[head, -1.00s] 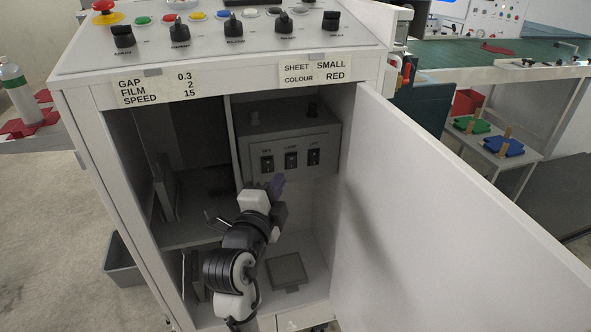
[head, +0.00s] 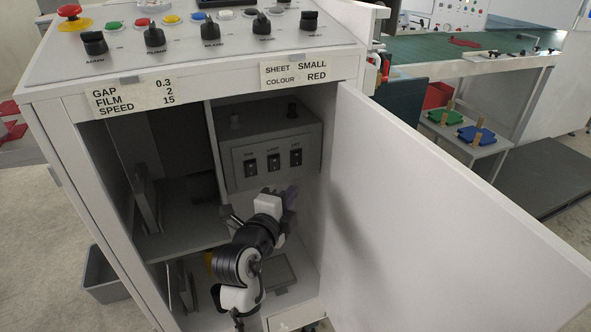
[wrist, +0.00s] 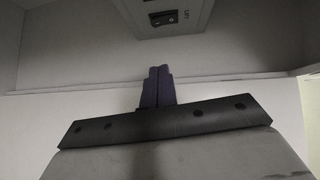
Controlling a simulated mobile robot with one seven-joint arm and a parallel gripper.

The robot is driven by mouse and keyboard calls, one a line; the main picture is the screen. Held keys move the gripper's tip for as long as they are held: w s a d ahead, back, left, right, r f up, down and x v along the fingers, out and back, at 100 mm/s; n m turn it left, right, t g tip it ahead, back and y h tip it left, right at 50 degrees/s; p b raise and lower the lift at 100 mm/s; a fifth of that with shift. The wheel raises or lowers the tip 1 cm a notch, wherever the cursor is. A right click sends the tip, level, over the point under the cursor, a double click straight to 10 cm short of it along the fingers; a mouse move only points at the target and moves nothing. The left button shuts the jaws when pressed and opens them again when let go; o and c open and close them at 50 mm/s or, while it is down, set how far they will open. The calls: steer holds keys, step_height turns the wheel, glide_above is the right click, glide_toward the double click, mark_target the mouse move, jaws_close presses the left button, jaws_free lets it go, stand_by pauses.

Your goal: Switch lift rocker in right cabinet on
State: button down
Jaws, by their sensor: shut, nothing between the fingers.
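The lift rocker (head: 296,158) is the rightmost of three black rockers on a grey switch box (head: 275,140) inside the open cabinet. It also shows in the wrist view (wrist: 163,18), beside a label reading LIFT, near the top edge. Which way it is tipped is hard to tell. My gripper (head: 291,192) is shut and empty, with its purple fingers just below the lift rocker in the head view. In the wrist view the closed fingers (wrist: 159,72) point up toward the box, with a visible gap below the rocker.
The other two rockers (head: 250,166) (head: 273,162) sit to its left. The open white door (head: 430,200) stands at the right, close to my arm. A divider (head: 214,150) and shelf (head: 180,242) lie left. A control panel (head: 200,45) with knobs tops the cabinet.

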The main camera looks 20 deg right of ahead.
mark_target(301, 165)
steer(key=shift+w+d+f+p, duration=0.2)
steer(key=shift+w+d+p, duration=0.45)
steer(key=shift+w, duration=0.9)
steer(key=shift+w+d+f+p, duration=0.15)
steer(key=shift+w+d+p, duration=0.25)
steer(key=shift+w+d, duration=0.85)
steer(key=shift+w+d+f+p, duration=0.2)
steer(key=shift+w+d+p, duration=0.3)
steer(key=shift+w, duration=1.35)
steer(key=shift+w+f+b, duration=0.15)
steer(key=shift+f+b, duration=0.2)
steer(key=shift+b, duration=0.7)
steer(key=shift+r+b, duration=0.1)
steer(key=shift+b, duration=0.25)
steer(key=shift+r+p, duration=0.2)
steer(key=shift+p, duration=0.1)
steer(key=shift+f, duration=0.15)
